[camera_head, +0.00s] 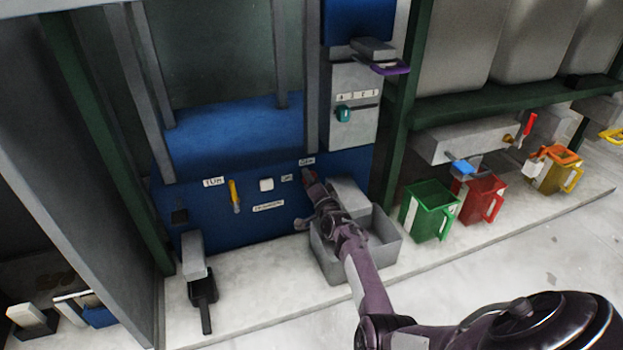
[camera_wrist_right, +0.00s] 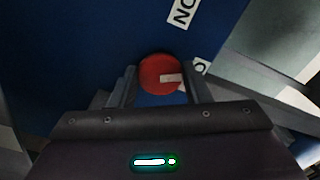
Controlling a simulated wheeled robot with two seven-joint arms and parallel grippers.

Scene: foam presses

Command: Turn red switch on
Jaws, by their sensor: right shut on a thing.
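The red switch (camera_wrist_right: 160,74) is a round red knob with a pale mark on its face, on the blue panel (camera_wrist_right: 80,40). In the right wrist view it sits between the two fingers of my right gripper (camera_wrist_right: 160,92), which is shut on it. A label reading "ON" (camera_wrist_right: 183,12) is beside it, and a second label is partly hidden at the right. In the head view my right gripper (camera_head: 310,190) reaches the right part of the blue panel and covers most of the switch. My left gripper is not in view.
A grey open bin (camera_head: 391,245) stands under my right arm. A yellow lever (camera_head: 235,194) and a white button (camera_head: 266,184) are on the panel to the left. Green (camera_head: 424,216), red (camera_head: 475,205) and yellow containers stand to the right. The floor in front is clear.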

